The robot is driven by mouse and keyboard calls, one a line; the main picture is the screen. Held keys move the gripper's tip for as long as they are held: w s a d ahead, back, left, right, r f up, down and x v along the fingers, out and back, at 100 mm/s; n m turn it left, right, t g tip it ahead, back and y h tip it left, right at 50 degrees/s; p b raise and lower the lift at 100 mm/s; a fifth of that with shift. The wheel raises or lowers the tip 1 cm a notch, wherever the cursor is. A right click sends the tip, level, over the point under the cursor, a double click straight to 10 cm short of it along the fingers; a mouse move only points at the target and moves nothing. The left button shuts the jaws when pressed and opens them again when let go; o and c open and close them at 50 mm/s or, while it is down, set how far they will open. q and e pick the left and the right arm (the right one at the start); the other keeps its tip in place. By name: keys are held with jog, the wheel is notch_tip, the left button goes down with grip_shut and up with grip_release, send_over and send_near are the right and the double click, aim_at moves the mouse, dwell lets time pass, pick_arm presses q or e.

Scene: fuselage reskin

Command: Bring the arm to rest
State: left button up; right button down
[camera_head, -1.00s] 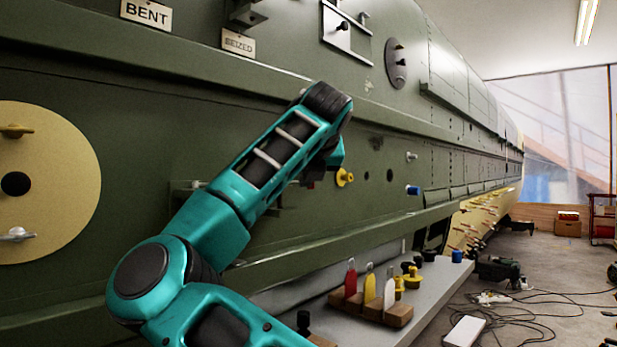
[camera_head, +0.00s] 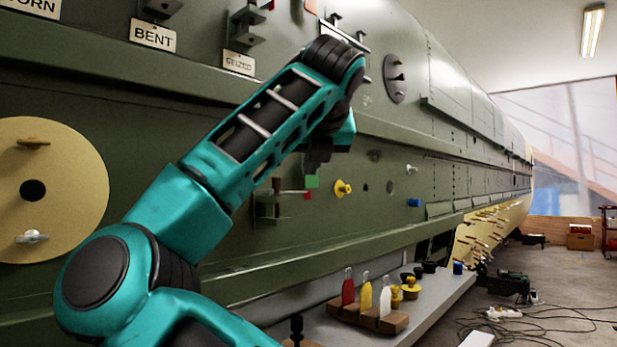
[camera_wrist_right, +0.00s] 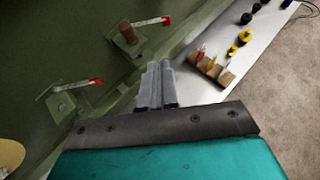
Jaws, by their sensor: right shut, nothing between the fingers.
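My right arm (camera_head: 255,125) spans the head view from lower left up toward the fuselage side. Its gripper (camera_head: 314,165) is partly hidden behind the wrist in the head view and hangs below it. In the right wrist view the two grey fingers (camera_wrist_right: 156,84) are together, with nothing between them. They are in front of the green fuselage panel and the edge of the grey shelf. I cannot tell whether they touch anything. My left gripper is not in view.
The green fuselage (camera_head: 130,95) fills the left, with a cream disc (camera_head: 75,180) and brackets. A grey shelf (camera_head: 330,325) below carries a wooden block (camera_head: 385,318) with red, yellow and white tools. Cables (camera_head: 560,320) lie on the floor at right.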

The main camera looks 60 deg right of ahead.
jog(key=shift+v, duration=0.8)
